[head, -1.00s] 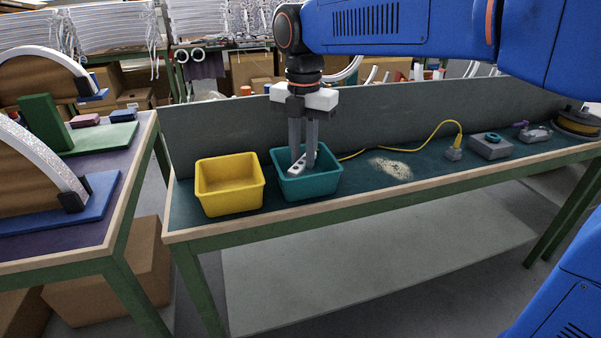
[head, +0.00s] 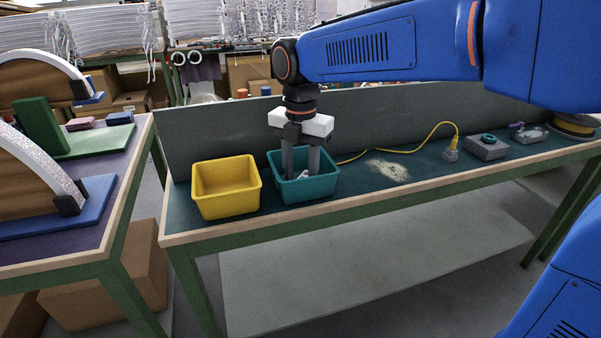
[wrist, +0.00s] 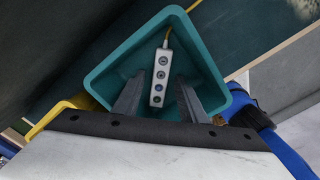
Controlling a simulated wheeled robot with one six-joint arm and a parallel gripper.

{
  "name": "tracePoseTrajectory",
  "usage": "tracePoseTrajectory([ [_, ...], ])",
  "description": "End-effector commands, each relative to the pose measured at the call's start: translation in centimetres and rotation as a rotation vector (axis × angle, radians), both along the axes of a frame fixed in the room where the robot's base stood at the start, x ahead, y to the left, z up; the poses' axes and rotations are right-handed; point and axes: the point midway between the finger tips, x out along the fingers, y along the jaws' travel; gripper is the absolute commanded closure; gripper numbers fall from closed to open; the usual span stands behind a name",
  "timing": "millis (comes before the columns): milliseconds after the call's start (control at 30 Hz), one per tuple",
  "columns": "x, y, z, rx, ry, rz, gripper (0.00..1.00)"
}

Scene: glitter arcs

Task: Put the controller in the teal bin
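The controller is a light grey box with several round dark buttons and a yellow cable at one end. In the wrist view the controller (wrist: 158,75) lies inside the teal bin (wrist: 205,50), between my two fingers with gaps on both sides. In the head view only a small part of the controller (head: 304,174) shows inside the teal bin (head: 318,188). My gripper (head: 301,172) points down into the bin with its fingers spread apart and holds nothing. It also shows in the wrist view (wrist: 158,95), open.
A yellow bin (head: 228,200) stands just left of the teal bin on the green bench. A yellow cable (head: 405,151) runs right to a grey plug (head: 450,154). A grey box (head: 488,148) stands farther right. A grey panel (head: 220,129) rises behind the bins.

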Motion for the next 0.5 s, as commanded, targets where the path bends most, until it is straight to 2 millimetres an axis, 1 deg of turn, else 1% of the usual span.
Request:
tracePoseTrajectory([
  [300,0.0,0.0,0.2,0.001,0.000,0.000,0.63],
  [367,0.0,0.0,0.6,0.000,-0.001,0.000,0.63],
  [467,0.1,0.0,1.8,0.001,-0.002,0.000,0.63],
  [500,0.1,0.0,2.4,0.002,-0.002,0.000,0.63],
])
